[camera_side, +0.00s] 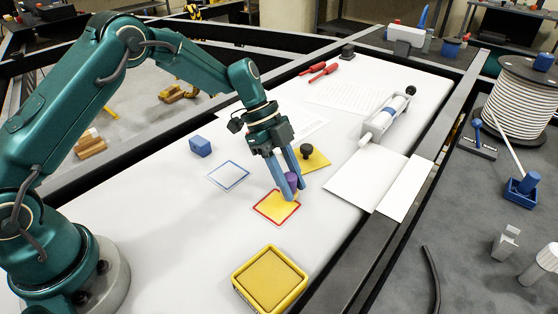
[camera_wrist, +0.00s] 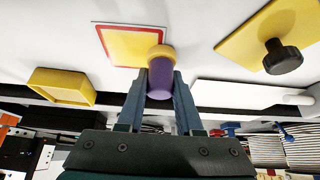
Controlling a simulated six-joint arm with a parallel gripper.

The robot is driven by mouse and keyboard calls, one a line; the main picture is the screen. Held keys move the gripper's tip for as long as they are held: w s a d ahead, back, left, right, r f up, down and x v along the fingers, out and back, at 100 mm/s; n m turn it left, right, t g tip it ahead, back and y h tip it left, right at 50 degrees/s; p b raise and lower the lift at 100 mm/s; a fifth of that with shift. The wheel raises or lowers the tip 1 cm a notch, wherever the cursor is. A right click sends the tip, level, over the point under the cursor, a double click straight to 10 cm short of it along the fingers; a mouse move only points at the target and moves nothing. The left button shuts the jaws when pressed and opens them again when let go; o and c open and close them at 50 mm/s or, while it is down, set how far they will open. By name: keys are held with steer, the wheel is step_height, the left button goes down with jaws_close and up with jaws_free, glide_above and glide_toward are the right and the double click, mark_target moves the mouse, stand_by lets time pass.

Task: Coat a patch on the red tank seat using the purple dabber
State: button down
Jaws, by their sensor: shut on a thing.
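The purple dabber (camera_side: 291,182) is held between the two blue fingers of my gripper (camera_side: 295,191). In the wrist view the dabber (camera_wrist: 160,82) has a purple body and a yellow tip, with a finger (camera_wrist: 161,76) on each side. The red tank seat (camera_side: 276,207) is a red-outlined square on the white table, and its inside looks mostly yellow. It also shows in the wrist view (camera_wrist: 133,44). The dabber's tip is at the seat's edge nearest the gripper in the wrist view. I cannot tell whether it touches the surface.
A yellow tray (camera_side: 243,284) stands in front. A blue-outlined square (camera_side: 229,176) and a blue block (camera_side: 201,146) lie left. A yellow plate (camera_side: 319,161) with a black knob (camera_side: 306,151) is just behind the gripper. White panels (camera_side: 366,180) lie right.

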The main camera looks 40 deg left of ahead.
steer(key=shift+w+r, duration=0.15)
steer(key=shift+r, duration=3.9)
